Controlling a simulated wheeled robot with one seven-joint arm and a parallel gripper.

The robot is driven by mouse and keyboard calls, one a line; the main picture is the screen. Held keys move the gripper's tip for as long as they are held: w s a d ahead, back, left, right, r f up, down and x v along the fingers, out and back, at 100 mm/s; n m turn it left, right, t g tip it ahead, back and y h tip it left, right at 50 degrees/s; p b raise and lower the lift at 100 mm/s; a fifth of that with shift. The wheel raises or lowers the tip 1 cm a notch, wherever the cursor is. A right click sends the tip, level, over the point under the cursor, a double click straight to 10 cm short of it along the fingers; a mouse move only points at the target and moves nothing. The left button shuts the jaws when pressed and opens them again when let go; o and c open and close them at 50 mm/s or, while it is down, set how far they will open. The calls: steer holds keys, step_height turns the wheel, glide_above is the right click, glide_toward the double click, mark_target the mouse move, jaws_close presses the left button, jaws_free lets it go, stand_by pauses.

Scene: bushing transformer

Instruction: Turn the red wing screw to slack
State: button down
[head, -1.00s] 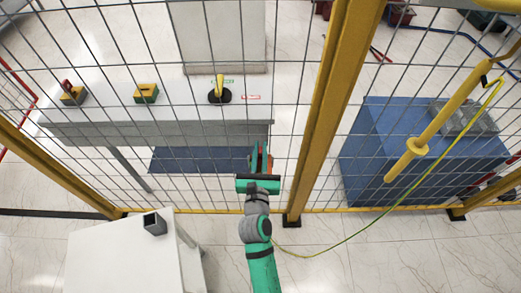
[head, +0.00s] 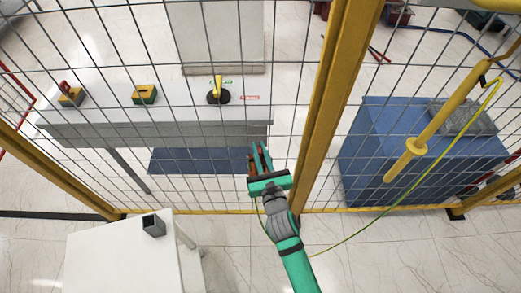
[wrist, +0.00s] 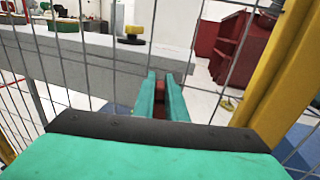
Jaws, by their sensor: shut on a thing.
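My gripper (head: 259,153) reaches up to the wire fence, left of the thick yellow post. In the wrist view its two green fingers (wrist: 162,90) are closed around a small red piece (wrist: 187,105), which looks like the red wing screw. The fingers hide most of it. In the head view a reddish-brown part (head: 253,185) shows beside the gripper at the fence. A thin yellow-green cable runs close by, partly behind my arm. How far the screw is turned cannot be seen.
The wire fence and the yellow post (head: 322,110) stand close to my gripper. A long yellow rod (head: 440,125) with a cable hangs at the right. Behind the fence are a grey table (head: 190,132) and a blue box (head: 375,150). A white table (head: 120,250) stands front left.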

steer(key=shift+s+a+f+n+g+y, duration=0.15)
steer(key=shift+n+g+y, duration=0.15)
steer(key=shift+n+y, duration=0.55)
steer(key=shift+n+g+y, duration=0.5)
steer(key=shift+n+y, duration=0.05)
steer(key=shift+y, duration=0.6)
steer(key=shift+n+g+y, duration=0.4)
steer(key=shift+n+y, duration=0.1)
steer(key=shift+y, duration=0.1)
steer(key=shift+n+g+y, duration=1.6)
steer(key=shift+y, duration=0.4)
steer(key=shift+d+n+g+y, duration=0.2)
steer(key=shift+n+g+y, duration=0.95)
steer(key=shift+g, duration=0.35)
steer(key=shift+a+n+g+y, duration=0.15)
steer(key=shift+n+g+y, duration=0.3)
steer(key=shift+g, duration=0.45)
steer(key=shift+n, duration=0.3)
steer(key=shift+n+g+y, duration=0.3)
steer(key=shift+n+g, duration=0.4)
steer(key=shift+g, duration=0.5)
steer(key=shift+n+g, duration=0.4)
steer(key=shift+g, duration=0.2)
